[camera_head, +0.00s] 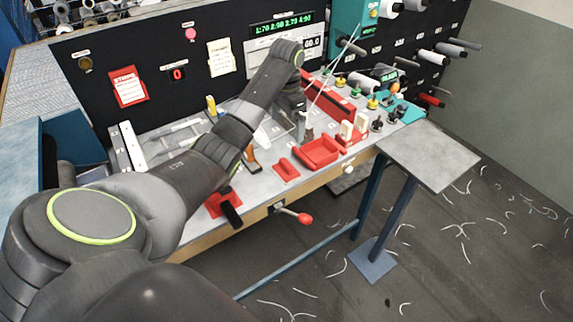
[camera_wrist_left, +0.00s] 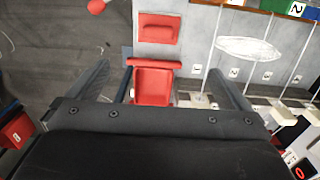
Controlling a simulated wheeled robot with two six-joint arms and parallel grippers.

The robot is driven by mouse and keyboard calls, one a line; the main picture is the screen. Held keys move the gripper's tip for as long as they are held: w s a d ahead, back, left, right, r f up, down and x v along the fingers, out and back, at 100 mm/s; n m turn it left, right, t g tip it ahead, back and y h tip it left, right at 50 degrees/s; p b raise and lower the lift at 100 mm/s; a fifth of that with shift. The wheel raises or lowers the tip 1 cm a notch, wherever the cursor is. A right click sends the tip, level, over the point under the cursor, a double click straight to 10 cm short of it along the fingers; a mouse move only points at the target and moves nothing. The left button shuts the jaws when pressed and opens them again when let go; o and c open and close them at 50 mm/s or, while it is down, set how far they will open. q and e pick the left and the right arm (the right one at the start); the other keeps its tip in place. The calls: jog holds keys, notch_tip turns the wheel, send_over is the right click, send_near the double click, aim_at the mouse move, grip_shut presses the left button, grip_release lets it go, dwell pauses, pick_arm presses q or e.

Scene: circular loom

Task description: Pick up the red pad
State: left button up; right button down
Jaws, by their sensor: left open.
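The red pad (camera_head: 286,169) lies flat on the grey workbench, near its front edge, left of a red open tray (camera_head: 318,152). In the left wrist view the pad (camera_wrist_left: 158,34) is a rectangle with a raised bar, at the top centre, beyond the tray (camera_wrist_left: 153,88). My left gripper (camera_head: 303,122) is above the bench, behind the tray and pad in the head view. In the wrist view its two fingers (camera_wrist_left: 158,70) are spread wide, empty, with the tray showing between them. The pad lies beyond the fingertips, apart from them. My right gripper is not in view.
A white disc with thin rods (camera_wrist_left: 248,49) stands right of the pad in the wrist view. White-topped blocks (camera_head: 346,130) and small spools (camera_head: 372,102) stand right of my gripper. A red-handled crank (camera_head: 304,218) sticks out in front of the bench.

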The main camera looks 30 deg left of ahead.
pick_arm(q)
jog(key=s+f+b, duration=0.1)
jog(key=b, duration=0.7)
send_over(286, 163)
notch_tip(286, 163, down, 7)
jog(key=shift+d+f, duration=0.1)
jog(key=shift+d, duration=0.05)
jog(key=shift+f+b, duration=0.4)
jog(key=shift+f, duration=0.35)
jog(key=shift+f+p, duration=0.6)
jog(key=shift+f, duration=0.3)
jog(key=shift+f+p, duration=0.4)
jog(key=shift+f, duration=0.25)
notch_tip(286, 163, down, 4)
jog(key=shift+r+p, duration=0.25)
jog(key=shift+p, duration=0.25)
jog(key=shift+f, duration=0.35)
jog(key=c, duration=0.8)
jog(key=shift+c, duration=0.7)
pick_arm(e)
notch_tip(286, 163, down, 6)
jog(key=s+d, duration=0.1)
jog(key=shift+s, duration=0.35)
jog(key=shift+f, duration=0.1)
